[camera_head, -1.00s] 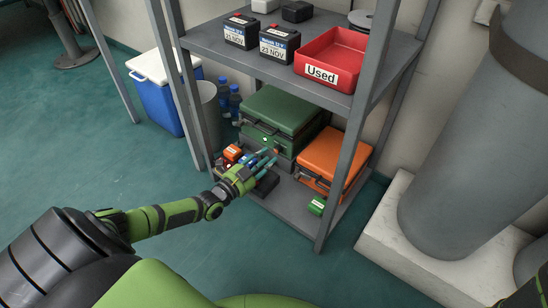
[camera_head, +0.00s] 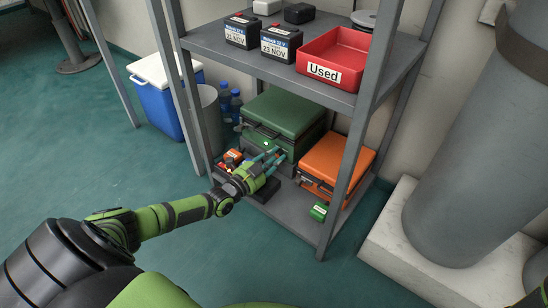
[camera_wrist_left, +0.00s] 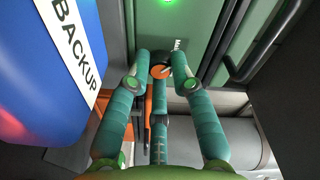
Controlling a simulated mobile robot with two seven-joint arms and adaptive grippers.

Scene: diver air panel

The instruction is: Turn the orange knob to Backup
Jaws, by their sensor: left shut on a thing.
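The orange knob (camera_wrist_left: 161,71) shows between my fingertips in the left wrist view, with a dark face and a pale pointer mark. It sits at the lower edge of a green panel (camera_wrist_left: 185,30) with a lit green lamp (camera_wrist_left: 166,2). A small white label beside the knob is partly hidden. My left gripper (camera_wrist_left: 162,68) is shut on the knob. In the head view my left gripper (camera_head: 276,155) is at the front of the lower shelf, and its fingers hide the knob. A blue body (camera_wrist_left: 45,75) with a BACKUP label (camera_wrist_left: 78,42) is at the left.
A green case (camera_head: 285,112) and an orange case (camera_head: 337,158) stand on the grey lower shelf (camera_head: 290,218). A small green block (camera_head: 318,211) lies near the front upright. A red Used tray (camera_head: 335,52) is above. The floor in front is clear.

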